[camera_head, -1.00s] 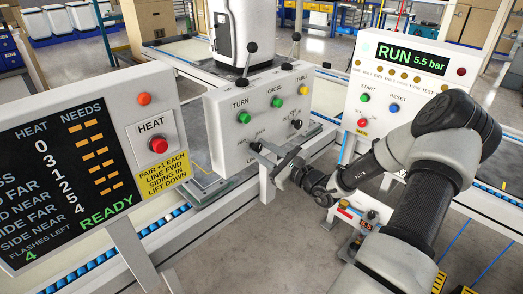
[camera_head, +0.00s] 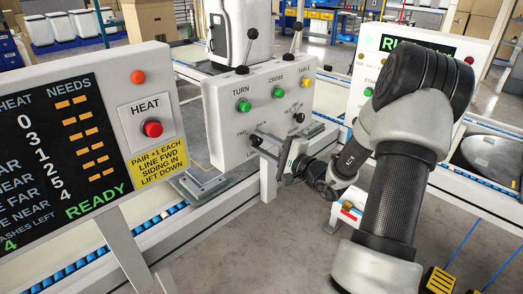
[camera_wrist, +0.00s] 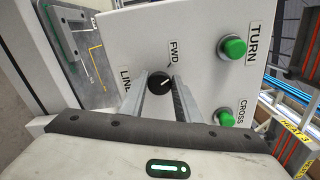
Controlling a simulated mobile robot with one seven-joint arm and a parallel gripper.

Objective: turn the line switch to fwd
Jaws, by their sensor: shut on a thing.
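The line switch is a small black knob (camera_head: 256,140) low on the left of the light grey control box (camera_head: 215,112). In the wrist view the knob (camera_wrist: 158,83) sits between the FWD and LINE labels and carries a pale mark, whose exact direction is hard to tell. My gripper (camera_head: 262,139) is at the box's face, with its fingers at the knob. In the wrist view my gripper (camera_wrist: 160,88) has one finger on each side of the knob and is shut on it. The fingers hide part of the lettering around it.
Green TURN (camera_wrist: 232,47) and CROSS (camera_wrist: 225,117) buttons are close beside the fingers. Another black knob (camera_head: 298,118) is to the right on the box. The HEAT board with a red button (camera_head: 152,129) stands left. My arm partly covers the RUN panel (camera_head: 372,43).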

